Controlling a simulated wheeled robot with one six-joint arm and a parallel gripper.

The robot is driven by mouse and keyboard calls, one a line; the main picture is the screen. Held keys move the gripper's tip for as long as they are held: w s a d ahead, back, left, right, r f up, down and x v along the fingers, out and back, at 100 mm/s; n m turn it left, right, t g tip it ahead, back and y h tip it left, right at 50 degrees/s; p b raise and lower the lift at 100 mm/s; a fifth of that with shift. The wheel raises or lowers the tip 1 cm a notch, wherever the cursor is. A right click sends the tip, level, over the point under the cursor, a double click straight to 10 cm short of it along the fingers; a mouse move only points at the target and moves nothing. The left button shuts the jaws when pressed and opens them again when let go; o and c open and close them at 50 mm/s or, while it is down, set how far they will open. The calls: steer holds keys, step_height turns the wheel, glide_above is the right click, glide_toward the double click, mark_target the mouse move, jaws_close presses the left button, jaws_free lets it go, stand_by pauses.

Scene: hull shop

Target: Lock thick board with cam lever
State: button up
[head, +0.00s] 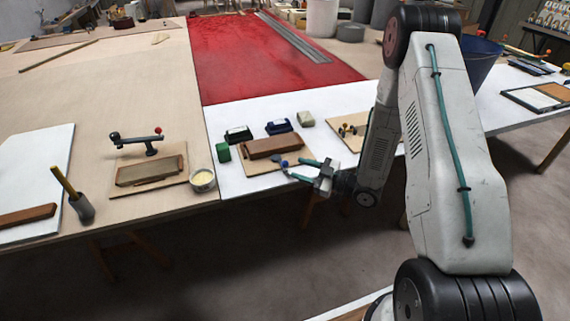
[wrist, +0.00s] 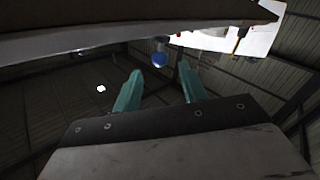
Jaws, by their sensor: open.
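A thick reddish-brown board (head: 272,147) lies on a small wooden base (head: 250,168) on the white part of the bench. A lever's blue ball knob (head: 285,163) is at its near right corner; it also shows in the wrist view (wrist: 159,58). My gripper (head: 292,167) has its teal fingers open around or just short of this knob. In the wrist view the open fingertips (wrist: 160,75) stand either side of the knob's line, with nothing visibly held. The rest of the lever and its cam are too small or hidden to tell.
Left are a cream-filled cup (head: 202,180) and another fixture with a red-knobbed black lever (head: 137,139). The bench's front edge runs close below my gripper.

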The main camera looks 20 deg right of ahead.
mark_target(288, 164)
steer(key=x, duration=0.6)
steer(key=shift+w+a, duration=0.15)
steer(key=shift+c, duration=0.3)
jaws_close()
